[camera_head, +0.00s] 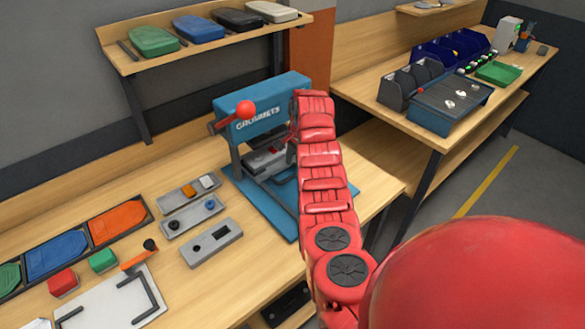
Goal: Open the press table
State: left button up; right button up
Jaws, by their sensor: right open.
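The blue press (262,103), lettered "GROMMETS", stands on a blue base plate (258,206) on the wooden bench. A lever with a red ball knob (245,108) sticks out at its front left. Its grey table (266,160) sits low in the frame, with a small red part near its right end; my arm hides that end. My right arm reaches in from the lower right, and its red links cover the press's right side. My right gripper (292,136) is open beside the press, mostly hidden behind the arm. My left gripper is not in view.
Grey fixture blocks (212,241), coloured trays (117,222) and a white board (108,301) lie left on the bench. A shelf (205,38) with several coloured cases hangs above. A second bench (380,62) with bins stands at right. Bare wood lies in front of the press.

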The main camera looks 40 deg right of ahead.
aim_at(293, 176)
jog(key=shift+w+f+p, duration=0.2)
jog(key=shift+w+f, duration=0.05)
jog(key=shift+f, duration=0.9)
jog(key=shift+w+f+p, duration=0.2)
jog(key=shift+f, duration=0.9)
jog(key=shift+c, duration=0.2)
grip_shut()
